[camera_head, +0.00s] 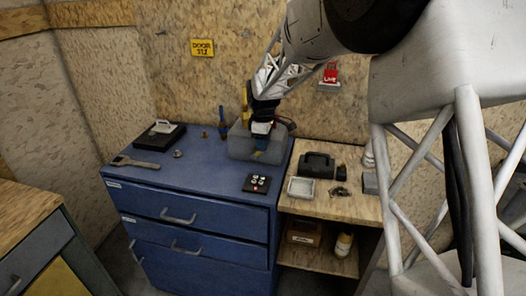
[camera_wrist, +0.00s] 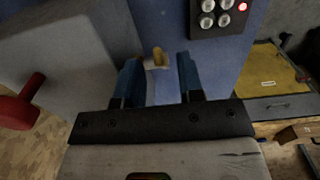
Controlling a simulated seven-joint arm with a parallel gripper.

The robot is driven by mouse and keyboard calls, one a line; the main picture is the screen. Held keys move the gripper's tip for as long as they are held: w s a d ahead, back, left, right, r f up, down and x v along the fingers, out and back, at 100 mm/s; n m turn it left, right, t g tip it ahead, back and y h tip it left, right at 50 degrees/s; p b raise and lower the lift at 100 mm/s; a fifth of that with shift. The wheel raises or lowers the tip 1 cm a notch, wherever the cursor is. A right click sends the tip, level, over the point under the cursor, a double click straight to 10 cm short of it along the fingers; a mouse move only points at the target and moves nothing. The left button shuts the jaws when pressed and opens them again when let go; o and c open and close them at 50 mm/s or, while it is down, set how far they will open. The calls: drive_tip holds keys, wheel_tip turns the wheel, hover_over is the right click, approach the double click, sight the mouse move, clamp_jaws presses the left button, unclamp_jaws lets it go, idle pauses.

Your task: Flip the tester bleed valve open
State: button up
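The tester appears to be the grey box (camera_head: 240,145) on the blue cabinet, partly hidden by my gripper; a grey body (camera_wrist: 70,50) fills the left of the wrist view. A red knob on a stem (camera_wrist: 20,108) sticks out from it. A small yellow lever-like piece (camera_wrist: 158,57), possibly the bleed valve handle, shows just beyond and between my fingertips. My gripper (camera_wrist: 160,68) is open, its two blue fingers apart on either side of that piece. I cannot tell whether they touch it. In the head view my gripper (camera_head: 262,141) points down at the grey box.
A dark button panel (camera_head: 257,183) lies in front of the box; its red light shows in the wrist view (camera_wrist: 242,7). A wrench (camera_head: 135,162) and a black case (camera_head: 160,136) lie left on the blue cabinet (camera_head: 200,172). A wooden bench (camera_head: 330,207) with small items stands right.

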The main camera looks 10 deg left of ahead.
drive_tip(key=shift+f, duration=1.8)
clamp_jaws()
